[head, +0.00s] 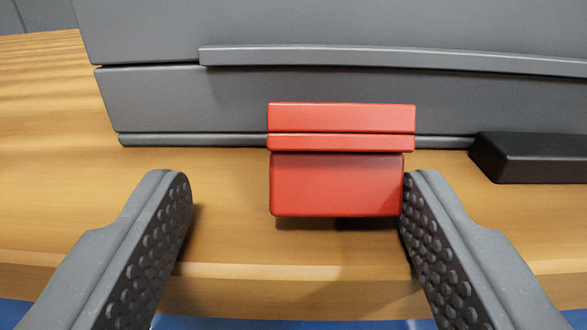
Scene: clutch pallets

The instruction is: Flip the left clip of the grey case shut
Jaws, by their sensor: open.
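The grey case (180,98) stands on a wooden surface across the back of the head view, its right side running out of frame. A red clip (337,185) sits low on its front face. The clip's lower flap juts out toward me below a narrow red strip and an upper red block. My gripper (297,190) is open, with one finger on each side of the clip. The right finger is very near the flap's right edge; I cannot tell if they touch. A wide gap separates the left finger from the clip. Nothing is between the fingers except the clip.
A black block-like part (530,158), perhaps a handle, is at the case's front on the right, close to the right finger. The wooden surface (60,180) is clear on the left. Its front edge runs below the clip, with blue beneath.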

